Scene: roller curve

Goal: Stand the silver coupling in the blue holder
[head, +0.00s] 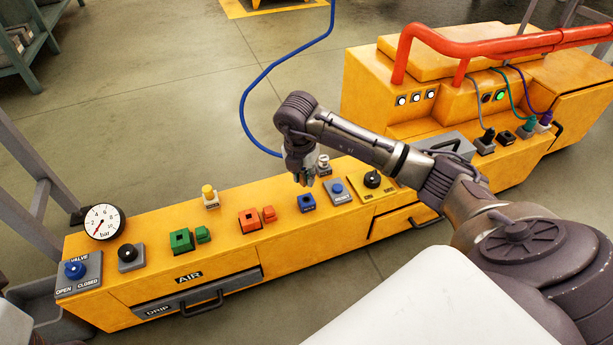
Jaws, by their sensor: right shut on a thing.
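The blue holder (307,203) is a small square block with a dark opening on top, set on the yellow bench. My right gripper (303,180) points down just above and slightly behind it, apart from it. It is shut on a small grey thing, which appears to be the silver coupling; the fingers hide most of it, so its tilt cannot be told. My left gripper is not in view.
A blue button box (338,190) and a pale knobbed fitting (323,165) stand close to the right. An orange block (250,220), a green block (182,241) and a yellow-topped fitting (209,196) are to the left. A blue hose (243,100) hangs behind.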

